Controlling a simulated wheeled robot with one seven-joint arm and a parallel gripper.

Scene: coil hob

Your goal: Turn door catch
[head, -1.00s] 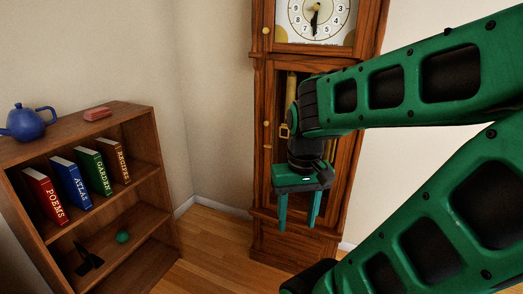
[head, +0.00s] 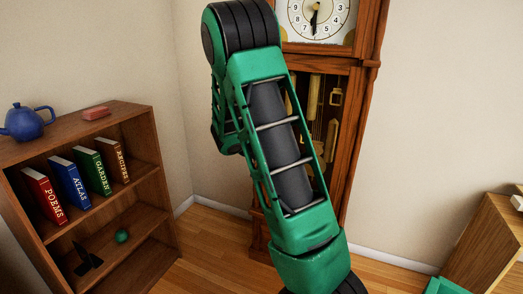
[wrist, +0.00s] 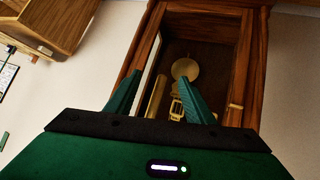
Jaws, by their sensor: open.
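The tall wooden clock (head: 366,95) has a long door with a dark window. In the wrist view, a small brass catch (wrist: 236,106) lies crosswise on the wooden door frame, right of the window. My arm hides it in the head view. My gripper (wrist: 158,76) is open and empty, its two green fingers pointing at the window. The catch is to the right of both fingers, apart from them in the picture. My gripper is hidden behind my arm in the head view. Whether the fingers touch the clock cannot be told.
Behind the window hang brass weights (head: 314,95) and a pendulum disc (wrist: 186,69). A bookshelf (head: 150,150) with several books and a blue teapot (head: 25,121) stands at left. A wooden cabinet (head: 490,250) stands at lower right. Floor shows between bookshelf and clock.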

